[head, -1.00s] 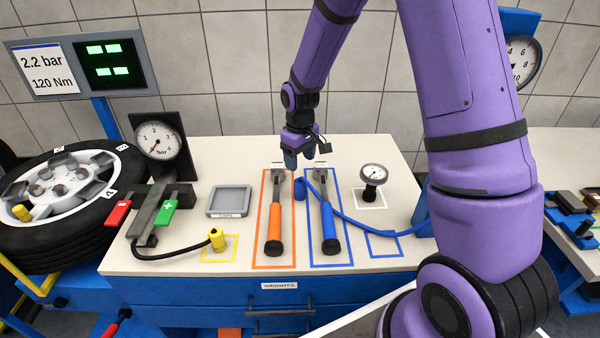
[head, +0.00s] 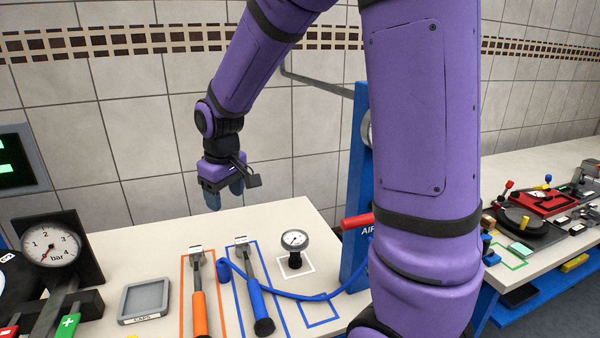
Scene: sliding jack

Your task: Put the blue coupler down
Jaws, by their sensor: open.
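The blue coupler (head: 224,271) appears to be the thick free end of the blue hose (head: 283,292). It lies on the bench between the orange-handled wrench (head: 199,306) and the blue-handled wrench (head: 256,298), at the left line of the blue outline. The hose crosses the blue-handled wrench and runs right toward the blue post (head: 353,220). The small blue square (head: 319,309) on the bench is empty. My gripper (head: 225,196) is open and empty, pointing down in the air above and behind the wrench heads, apart from the coupler.
A small gauge (head: 295,243) stands on a white square right of the wrenches. A grey caps tray (head: 145,300) and a larger bar gauge (head: 51,245) are at left. A second bench (head: 540,165) with tools is at right.

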